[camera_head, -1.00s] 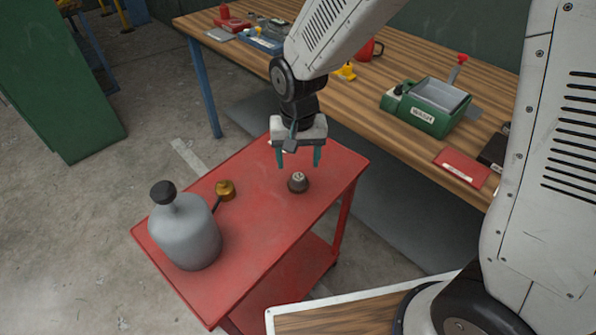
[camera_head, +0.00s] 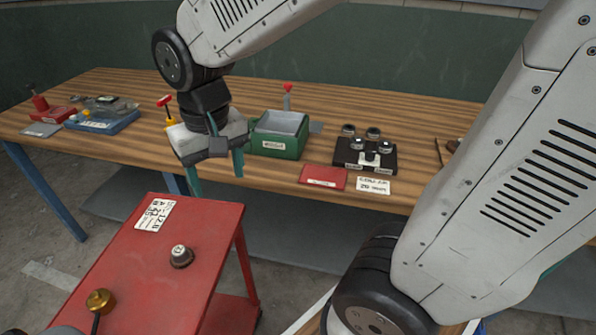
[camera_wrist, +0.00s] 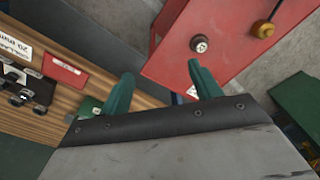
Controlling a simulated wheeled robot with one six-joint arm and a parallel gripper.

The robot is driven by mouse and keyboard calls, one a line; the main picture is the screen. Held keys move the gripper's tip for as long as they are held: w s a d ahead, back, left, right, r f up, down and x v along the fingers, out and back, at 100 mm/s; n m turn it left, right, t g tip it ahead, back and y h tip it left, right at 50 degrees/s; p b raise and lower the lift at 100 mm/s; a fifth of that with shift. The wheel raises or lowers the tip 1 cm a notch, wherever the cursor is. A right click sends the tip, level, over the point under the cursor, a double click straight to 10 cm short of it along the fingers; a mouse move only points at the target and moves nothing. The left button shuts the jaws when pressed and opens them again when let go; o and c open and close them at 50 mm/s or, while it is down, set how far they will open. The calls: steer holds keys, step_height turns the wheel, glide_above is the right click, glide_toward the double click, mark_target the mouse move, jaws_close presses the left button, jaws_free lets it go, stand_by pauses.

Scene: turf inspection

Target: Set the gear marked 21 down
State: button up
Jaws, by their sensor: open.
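A small dark gear with a pale raised top (camera_head: 180,256) sits upright on the red cart's top (camera_head: 150,285). It also shows in the wrist view (camera_wrist: 200,44), where the mark on it is too small to read for sure. My gripper (camera_head: 216,178) is open and empty, with its two green fingers apart. It hangs above and beyond the gear, near the gap between cart and workbench, touching nothing that I can see. In the wrist view the open fingers (camera_wrist: 161,76) stand clear of the gear.
A white written card (camera_head: 154,214) and a brass knob-like piece (camera_head: 100,301) lie on the cart. The wooden workbench (camera_head: 120,150) behind holds a green box (camera_head: 278,147), a red plate (camera_head: 323,177), a black holder with several round parts (camera_head: 364,155) and a blue tray (camera_head: 102,120).

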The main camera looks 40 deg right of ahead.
steer(key=s+d+r, duration=0.2)
steer(key=s+d, duration=0.1)
steer(key=s, duration=0.3)
steer(key=s+d+r, duration=0.2)
steer(key=s+d, duration=0.2)
steer(key=s, duration=0.3)
steer(key=shift+s+d+n+t, duration=0.15)
steer(key=shift+d+n+t, duration=0.1)
steer(key=shift+n+t, duration=0.05)
